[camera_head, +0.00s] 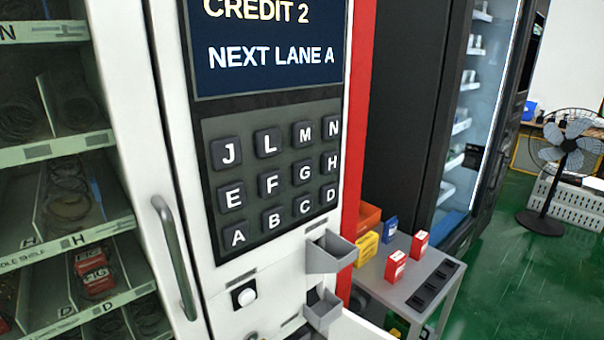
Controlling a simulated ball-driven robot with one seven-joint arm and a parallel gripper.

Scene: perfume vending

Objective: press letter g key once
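The G key (302,173) is a dark square key with a white letter in the middle row of the keypad (244,251). It sits between the F key (269,184) and the H key (330,162), below the M key (302,134) and above the C key (303,206). The screen (270,80) above the keypad reads "CREDIT 2" and "NEXT LANE A". No hand or finger covers the keys. My gripper is not in view.
A vertical door handle (174,256) stands left of the keypad. Small grey trays (332,252) jut out below it. A grey side table (398,288) with red and blue boxes stands to the right. A fan (566,150) stands on the green floor (520,270).

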